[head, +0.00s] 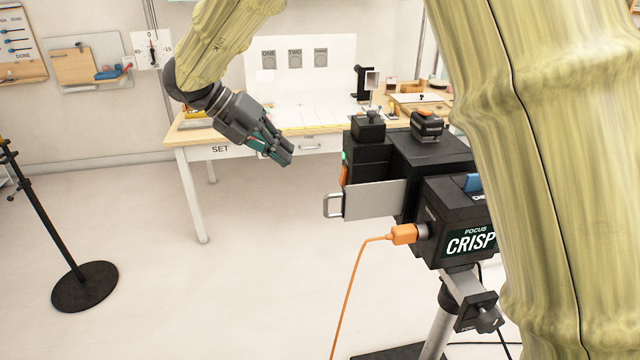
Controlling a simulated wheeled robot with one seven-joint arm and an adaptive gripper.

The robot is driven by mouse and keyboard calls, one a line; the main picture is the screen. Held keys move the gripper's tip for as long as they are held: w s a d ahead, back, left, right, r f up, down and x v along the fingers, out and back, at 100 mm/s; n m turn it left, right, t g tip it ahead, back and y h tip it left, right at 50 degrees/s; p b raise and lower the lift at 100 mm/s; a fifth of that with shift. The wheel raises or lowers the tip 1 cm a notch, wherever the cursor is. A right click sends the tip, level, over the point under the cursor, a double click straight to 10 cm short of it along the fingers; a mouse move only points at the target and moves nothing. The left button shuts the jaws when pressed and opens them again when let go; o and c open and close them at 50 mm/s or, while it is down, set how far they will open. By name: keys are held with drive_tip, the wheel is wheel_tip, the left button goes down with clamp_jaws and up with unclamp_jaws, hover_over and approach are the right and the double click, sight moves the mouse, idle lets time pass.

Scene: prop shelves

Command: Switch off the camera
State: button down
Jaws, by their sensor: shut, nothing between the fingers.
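The black camera (432,150) stands on a tripod (446,310) at the right of the head view. Its left end has a small lit green light (344,156) and an orange part (344,175) below it. A grey plate with a handle (372,200) sticks out of its side. An orange plug (403,234) sits in a lower box labelled "FOCUS CRISP" (470,242). My gripper (287,160) is shut and empty, left of the camera and apart from it, pointing down and right. My arm hides the camera's right part.
A table (190,140) marked "SET" stands behind, with small props on it. An orange cable (350,290) hangs from the plug to the floor. A black stand (84,285) is at the left. The floor between stand and camera is clear.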

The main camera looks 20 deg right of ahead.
sight(343, 176)
drive_tip(key=m+b, duration=0.2)
drive_tip(key=m, duration=0.2)
drive_tip(key=w+m+y+b, duration=0.1)
drive_tip(key=m, duration=0.4)
drive_tip(key=m+b, duration=0.2)
drive_tip(key=m, duration=0.2)
drive_tip(key=shift+w+a+f+y+b, duration=0.2)
drive_tip(key=shift+w+f+y+b, duration=0.1)
drive_tip(key=shift+w+f+b, duration=0.1)
drive_tip(key=d+r+p+x, duration=0.1)
drive_tip(key=d+p+x, duration=0.1)
drive_tip(key=x, duration=1.1)
drive_tip(key=shift+r+p, duration=0.35)
drive_tip(key=shift+p, duration=0.55)
drive_tip(key=shift+s+d, duration=0.1)
